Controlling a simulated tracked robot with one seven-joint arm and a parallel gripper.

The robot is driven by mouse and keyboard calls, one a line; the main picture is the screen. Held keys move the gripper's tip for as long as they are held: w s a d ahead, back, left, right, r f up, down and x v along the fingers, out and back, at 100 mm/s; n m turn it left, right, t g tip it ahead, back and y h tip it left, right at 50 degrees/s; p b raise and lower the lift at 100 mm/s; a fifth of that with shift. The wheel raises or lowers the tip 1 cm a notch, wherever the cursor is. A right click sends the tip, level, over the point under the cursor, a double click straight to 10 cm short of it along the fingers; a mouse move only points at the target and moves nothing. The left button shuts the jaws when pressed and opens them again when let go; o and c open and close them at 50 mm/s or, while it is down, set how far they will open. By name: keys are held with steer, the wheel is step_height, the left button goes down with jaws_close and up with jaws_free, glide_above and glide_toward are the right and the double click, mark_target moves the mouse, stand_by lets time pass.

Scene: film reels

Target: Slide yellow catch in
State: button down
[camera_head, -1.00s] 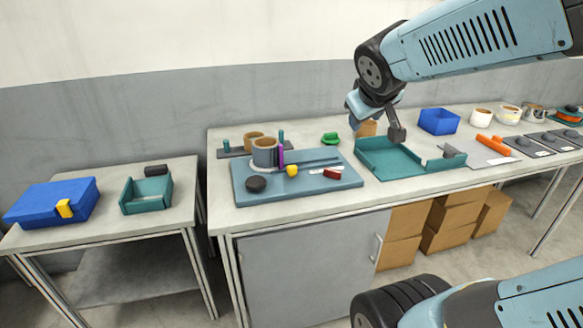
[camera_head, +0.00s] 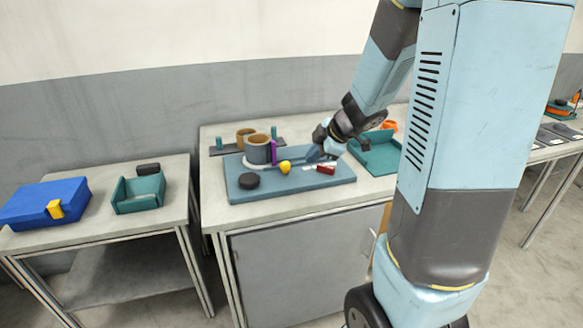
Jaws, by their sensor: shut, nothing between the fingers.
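A small yellow piece (camera_head: 285,167) sits on the blue-grey board (camera_head: 245,190), in front of the purple upright (camera_head: 273,152). Another yellow piece, shaped like a latch (camera_head: 56,209), is on the front of the blue box (camera_head: 35,203) on the left table. I cannot tell from the picture which of the two is the catch. My gripper (camera_head: 313,153) is shut and empty, low over the right part of the board, just right of the first yellow piece. A small gap seems to separate them; contact with the board is unclear.
A teal tray (camera_head: 376,158) lies further right. My arm hides much of the right side.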

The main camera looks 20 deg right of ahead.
mark_target(284, 165)
steer(key=x, duration=0.7)
steer(key=s+x, duration=0.1)
steer(key=x, duration=0.2)
steer(key=shift+w+a+f, duration=0.2)
steer(key=shift+f, duration=0.2)
steer(key=shift+w, duration=1.2)
steer(key=shift+w+r, duration=0.1)
steer(key=shift+w, duration=0.7)
